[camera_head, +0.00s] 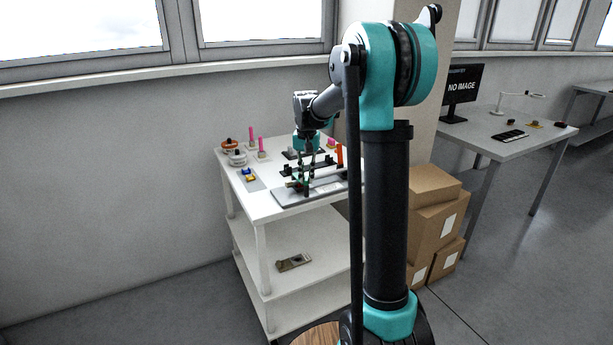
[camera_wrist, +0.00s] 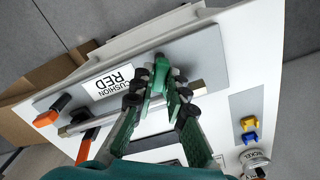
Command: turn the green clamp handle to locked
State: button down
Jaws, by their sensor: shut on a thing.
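In the head view my gripper (camera_head: 306,180) reaches down to the front of the plate (camera_head: 290,198) on the white cart. The fingers hide part of the handle. I cannot tell the handle's exact lock position.
An orange handle (camera_wrist: 46,118) is at the plate's other end. Blue and yellow pieces (camera_wrist: 250,130) and a labelled jar (camera_wrist: 254,160) are at the right in the wrist view. Pink posts (camera_head: 252,136) stand at the cart's back left. Cardboard boxes (camera_head: 432,215) stand beside the cart.

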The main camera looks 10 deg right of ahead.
aim_at(307, 178)
jog(key=n, duration=0.7)
dwell(0.6)
jog(key=c, duration=1.5)
grip_release()
jog(key=shift+c, duration=0.2)
notch_tip(307, 178, up, 12)
jog(key=s+d+f+m+t, duration=0.1)
jog(key=s+d+f+t, duration=0.1)
jog(key=s+f, duration=1)
jog(key=s+d+f+m+t, duration=0.2)
jog(key=s+f, duration=1)
jog(key=s, duration=0.6)
jog(key=shift+s+f+m, duration=0.15)
jog(key=shift+s+m, duration=0.1)
jog(key=shift+m, duration=0.05)
